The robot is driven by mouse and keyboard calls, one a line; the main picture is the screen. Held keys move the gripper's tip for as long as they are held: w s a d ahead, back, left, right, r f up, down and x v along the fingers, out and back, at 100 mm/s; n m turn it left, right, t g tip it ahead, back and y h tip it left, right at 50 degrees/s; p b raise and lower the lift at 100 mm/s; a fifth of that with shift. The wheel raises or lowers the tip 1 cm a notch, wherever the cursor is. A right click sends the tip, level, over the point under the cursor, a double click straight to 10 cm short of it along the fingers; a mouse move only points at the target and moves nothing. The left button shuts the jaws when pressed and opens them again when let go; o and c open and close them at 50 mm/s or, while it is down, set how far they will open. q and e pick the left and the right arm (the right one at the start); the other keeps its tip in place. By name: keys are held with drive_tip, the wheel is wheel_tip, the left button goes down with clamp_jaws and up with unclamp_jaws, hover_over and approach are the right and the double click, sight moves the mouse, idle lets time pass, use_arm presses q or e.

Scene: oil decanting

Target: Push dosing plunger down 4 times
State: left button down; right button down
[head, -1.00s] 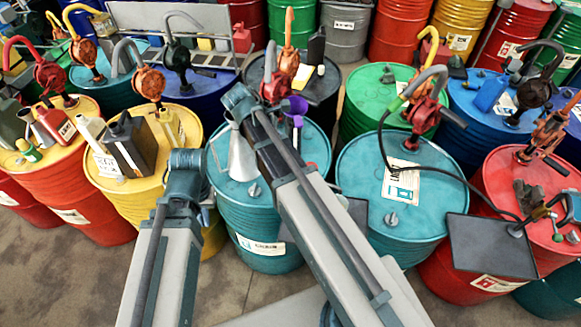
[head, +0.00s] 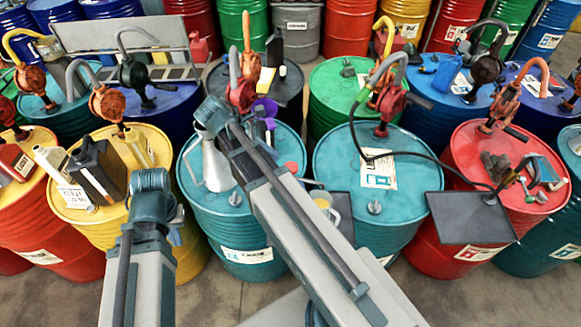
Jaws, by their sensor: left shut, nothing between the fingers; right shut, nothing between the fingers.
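Another red pump (head: 388,100) with a grey spout and a black hose stands on the right teal drum (head: 415,180). I cannot tell which part is the dosing plunger. My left arm ends in view beside the yellow drum, and my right arm crosses the middle teal drum. Both gripper tips are hidden behind the arm links or out of sight.
A metal funnel can (head: 216,165) and a purple funnel (head: 265,106) are on the middle teal drum. A black canister (head: 98,170) stands on the yellow drum (head: 75,208). A dark flat plate (head: 470,217) juts out before the red drum. Drums crowd the background.

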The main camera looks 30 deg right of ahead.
sight(290, 166)
drive_tip(key=b+x, duration=0.3)
drive_tip(key=x, duration=0.2)
drive_tip(key=shift+f+b, duration=0.2)
drive_tip(key=shift+b, duration=0.2)
drive_tip(key=shift+s+d+f, duration=0.1)
drive_tip(key=shift+d+f, duration=0.15)
drive_tip(key=shift+d, duration=0.1)
drive_tip(key=a+b, duration=0.1)
drive_tip(key=w+a+f, duration=0.1)
drive_tip(key=a, duration=0.1)
drive_tip(key=shift+f+b, duration=0.1)
drive_tip(key=shift+b, duration=0.25)
drive_tip(key=shift+d, duration=0.1)
